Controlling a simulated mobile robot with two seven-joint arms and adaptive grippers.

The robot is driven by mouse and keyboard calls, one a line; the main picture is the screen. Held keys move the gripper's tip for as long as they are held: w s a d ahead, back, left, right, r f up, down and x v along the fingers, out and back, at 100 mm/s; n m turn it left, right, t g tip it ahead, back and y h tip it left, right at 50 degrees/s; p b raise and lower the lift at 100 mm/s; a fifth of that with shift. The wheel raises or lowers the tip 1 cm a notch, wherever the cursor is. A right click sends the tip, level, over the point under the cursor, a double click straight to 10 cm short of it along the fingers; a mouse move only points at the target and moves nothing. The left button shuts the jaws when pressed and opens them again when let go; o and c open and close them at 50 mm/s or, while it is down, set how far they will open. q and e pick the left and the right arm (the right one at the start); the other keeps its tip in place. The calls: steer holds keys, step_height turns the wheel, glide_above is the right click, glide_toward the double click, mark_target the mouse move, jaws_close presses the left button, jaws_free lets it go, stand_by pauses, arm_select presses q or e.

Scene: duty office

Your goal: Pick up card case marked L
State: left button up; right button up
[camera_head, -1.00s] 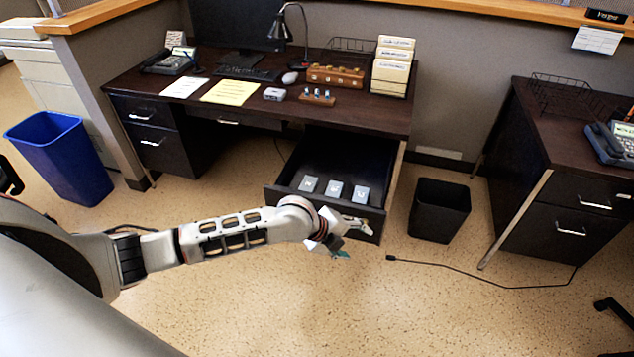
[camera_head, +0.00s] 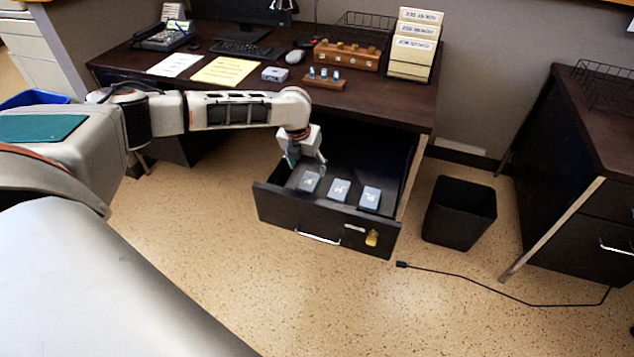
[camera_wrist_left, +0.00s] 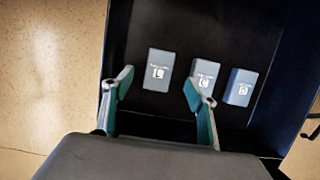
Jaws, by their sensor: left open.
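The card case marked L (camera_wrist_left: 158,70) lies flat in the open drawer, leftmost of three grey-blue cases in the left wrist view. In the head view it appears as the leftmost case (camera_head: 309,182), its letter too small to read. The cases marked C (camera_wrist_left: 204,77) and D (camera_wrist_left: 240,87) lie to its right. My left gripper (camera_head: 307,160) is open and empty above the left part of the drawer. In the left wrist view its fingertips (camera_wrist_left: 158,86) appear on either side of the L case's lower part, apart from it. My right gripper is not in view.
The drawer's (camera_head: 325,223) walls surround the cases. The dark desktop (camera_head: 380,105) overhangs its rear, close to my left arm. A padlock (camera_head: 372,238) hangs on the drawer front.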

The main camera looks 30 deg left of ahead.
mark_target(309, 181)
arm_select(q)
steer(key=b+x, duration=0.1)
steer(key=x, duration=0.2)
steer(key=s+b+x, duration=0.1)
steer(key=x, duration=0.2)
steer(key=shift+s+d+f, duration=0.1)
steer(key=shift+s+f, duration=0.05)
steer(key=shift+f, duration=0.2)
steer(key=shift+w+f, duration=0.25)
steer(key=shift+f, duration=0.1)
steer(key=shift+r, duration=0.2)
steer(key=c, duration=1.2)
